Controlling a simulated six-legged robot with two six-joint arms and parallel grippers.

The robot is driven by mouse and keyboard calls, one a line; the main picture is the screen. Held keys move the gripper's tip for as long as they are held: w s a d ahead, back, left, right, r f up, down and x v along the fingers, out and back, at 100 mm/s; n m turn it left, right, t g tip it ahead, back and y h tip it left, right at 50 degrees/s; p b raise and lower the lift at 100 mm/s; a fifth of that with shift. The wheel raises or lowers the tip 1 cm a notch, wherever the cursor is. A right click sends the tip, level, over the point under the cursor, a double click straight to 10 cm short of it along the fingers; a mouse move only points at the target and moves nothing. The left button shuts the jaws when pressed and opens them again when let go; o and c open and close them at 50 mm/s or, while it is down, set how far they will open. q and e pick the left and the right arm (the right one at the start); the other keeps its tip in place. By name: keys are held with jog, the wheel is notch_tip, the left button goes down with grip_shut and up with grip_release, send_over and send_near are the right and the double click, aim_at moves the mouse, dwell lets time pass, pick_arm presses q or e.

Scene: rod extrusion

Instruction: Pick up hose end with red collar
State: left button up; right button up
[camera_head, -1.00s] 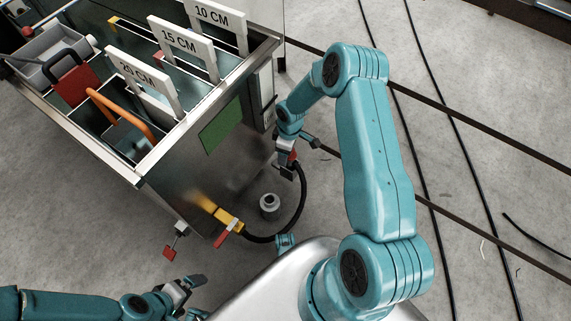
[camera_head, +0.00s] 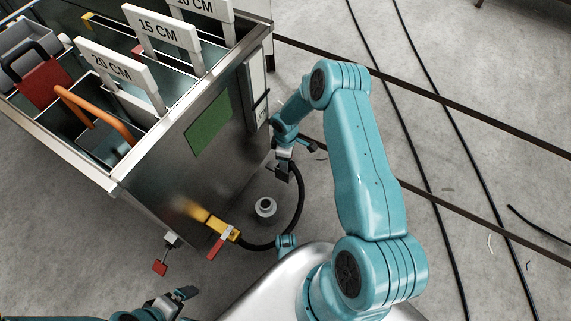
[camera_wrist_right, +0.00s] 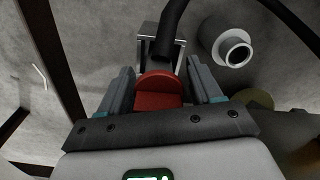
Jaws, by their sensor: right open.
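The hose end with its red collar (camera_wrist_right: 158,92) shows in the right wrist view, with the black hose (camera_wrist_right: 175,32) running away from it past a square metal piece. My right gripper (camera_wrist_right: 161,78) is open, with one finger on each side of the collar. I cannot tell whether the fingers touch it. In the head view my right gripper (camera_head: 283,168) is beside the bin's corner, at the upper end of the curved hose (camera_head: 300,205); the collar is hard to make out there.
The metal bin (camera_head: 160,185) with length signs fills the left. A yellow valve (camera_head: 222,228) with a red lever joins the hose's other end. A grey round fitting (camera_head: 265,207) stands inside the hose's curve. Open floor with dark cables lies right.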

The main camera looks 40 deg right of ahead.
jog(key=shift+r, duration=0.1)
jog(key=shift+c, duration=0.3)
jog(key=c, duration=0.9)
jog(key=shift+a+r+p, duration=0.15)
jog(key=shift+r+p, duration=0.4)
jog(key=shift+p, duration=0.05)
jog(key=r+p, duration=0.2)
jog(key=r, duration=0.4)
jog(key=shift+a+r+p, duration=0.2)
jog(key=shift+p, duration=0.2)
jog(key=s+a+b, duration=0.1)
jog(key=s+a, duration=0.2)
jog(key=a, duration=0.6)
jog(key=s+a+b, duration=0.1)
jog(key=s+a, duration=0.1)
jog(key=a, duration=0.6)
jog(key=d+m+p, duration=0.2)
jog(key=m, duration=0.1)
jog(key=w+d+m+p, duration=0.1)
jog(key=m, duration=0.2)
jog(key=shift+d+p, duration=0.4)
